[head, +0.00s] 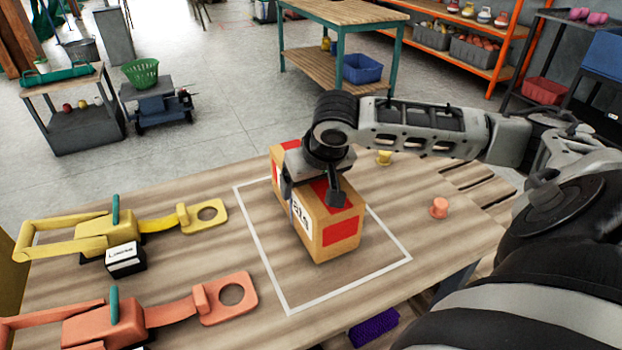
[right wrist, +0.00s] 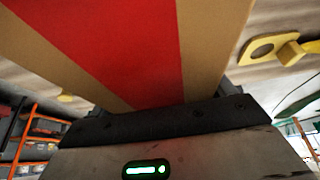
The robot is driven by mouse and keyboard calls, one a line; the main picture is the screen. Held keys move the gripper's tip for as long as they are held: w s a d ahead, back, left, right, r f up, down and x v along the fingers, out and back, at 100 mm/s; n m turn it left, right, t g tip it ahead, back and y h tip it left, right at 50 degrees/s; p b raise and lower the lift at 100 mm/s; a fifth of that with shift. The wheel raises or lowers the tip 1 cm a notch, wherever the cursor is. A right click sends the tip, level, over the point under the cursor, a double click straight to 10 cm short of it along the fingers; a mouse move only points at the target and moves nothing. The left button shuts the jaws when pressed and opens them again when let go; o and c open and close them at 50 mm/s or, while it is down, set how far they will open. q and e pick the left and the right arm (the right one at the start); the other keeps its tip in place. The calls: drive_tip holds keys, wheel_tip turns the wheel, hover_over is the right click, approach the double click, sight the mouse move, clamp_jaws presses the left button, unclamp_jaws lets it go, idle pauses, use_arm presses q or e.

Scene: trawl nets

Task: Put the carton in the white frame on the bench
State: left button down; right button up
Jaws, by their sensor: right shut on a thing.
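The carton (head: 335,238) is a brown box with red patches and a white printed label. In the head view it appears within the outline of the white frame (head: 262,252), which is marked on the wooden bench (head: 190,270). I cannot tell whether its underside touches the bench. My right gripper (head: 312,190) is over the carton from above, with its fingers shut on the sides. In the right wrist view the carton (right wrist: 120,45) fills the upper part, with a broad red stripe, close against the gripper's palm. My left gripper is not in view.
A yellow clamp-like tool (head: 90,232) and an orange one (head: 100,318) lie on the bench left of the frame. A small orange peg (head: 439,207) and a yellow one (head: 384,157) stand to the right.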

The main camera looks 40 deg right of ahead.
drive_tip(key=shift+f, duration=0.1)
drive_tip(key=o, duration=1.1)
drive_tip(key=shift+f, duration=0.15)
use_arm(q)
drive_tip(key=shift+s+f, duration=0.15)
use_arm(e)
drive_tip(key=o, duration=0.3)
drive_tip(key=shift+o, duration=0.2)
drive_tip(key=p+v, duration=0.2)
drive_tip(key=v, duration=0.9)
drive_tip(key=shift+a+r, duration=0.1)
drive_tip(key=shift+r, duration=0.25)
drive_tip(key=shift+s+r, duration=0.15)
drive_tip(key=shift+r, duration=0.05)
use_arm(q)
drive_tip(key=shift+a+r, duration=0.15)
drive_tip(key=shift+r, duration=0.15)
use_arm(e)
drive_tip(key=shift+s+r, duration=0.1)
